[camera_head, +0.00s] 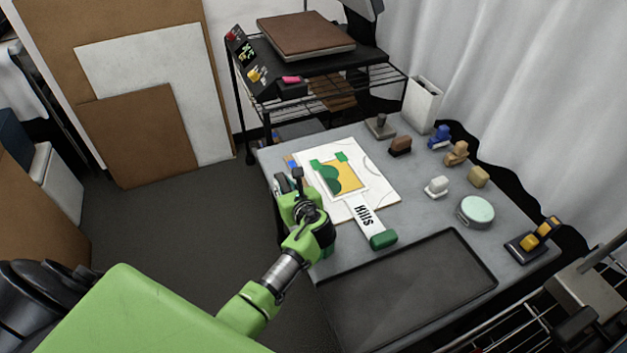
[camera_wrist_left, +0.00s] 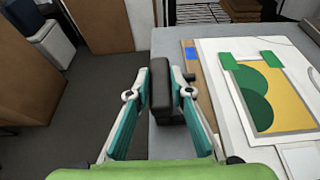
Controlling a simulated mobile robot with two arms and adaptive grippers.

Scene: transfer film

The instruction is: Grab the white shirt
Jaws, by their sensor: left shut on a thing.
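The white shirt (camera_head: 381,177) appears to be the flat white piece lying on the table, with a yellow and green picture on it; no collar or sleeves can be made out. The picture also shows in the left wrist view (camera_wrist_left: 276,92). My left gripper (camera_head: 291,180) is just left of this white piece, at the table's left edge. In the left wrist view its fingers (camera_wrist_left: 162,82) are closed around a dark block (camera_wrist_left: 160,90), apart from the white piece. The block's lower end is hard to make out. My right gripper is not in view.
A dark tray (camera_head: 410,290) covers the table's front. A white strip marked "Hills" (camera_head: 364,213) with a green end (camera_head: 383,240) lies near it. Several small blocks and a round mint tin (camera_head: 475,211) stand at the right. A black shelf (camera_head: 320,75) stands behind.

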